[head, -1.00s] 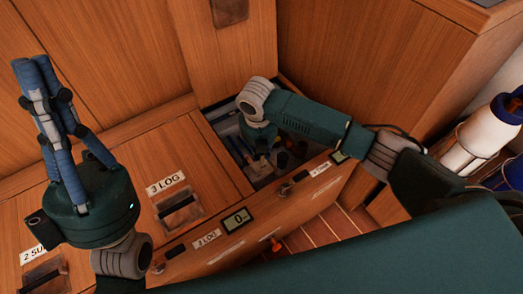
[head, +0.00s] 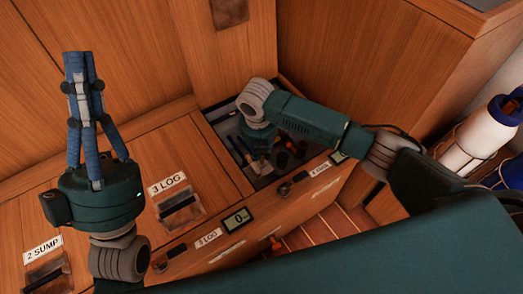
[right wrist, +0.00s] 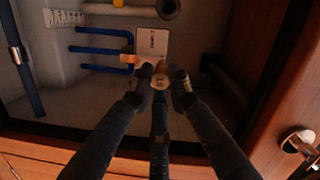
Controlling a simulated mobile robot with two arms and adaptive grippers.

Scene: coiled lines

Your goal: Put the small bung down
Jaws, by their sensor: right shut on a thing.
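The small bung (right wrist: 160,81), a small tan round piece, is pinched between the dark fingertips of my right gripper (right wrist: 160,85) in the right wrist view. My right gripper (head: 260,157) reaches down into the open compartment (head: 222,108) in the head view, where the bung is too small to make out clearly. I cannot tell whether the bung touches anything below it. My left gripper (head: 82,62) is raised over the lids at the left, blue fingers pointing up, drawn together with nothing seen between them.
The compartment holds blue pipes (right wrist: 100,49), a white panel (right wrist: 152,42) and dark cylindrical fittings (head: 283,160). Closed wooden lids marked 3 LOG (head: 168,184) and 2 SUMP (head: 44,248) lie to its left. Wooden walls rise behind and at the right.

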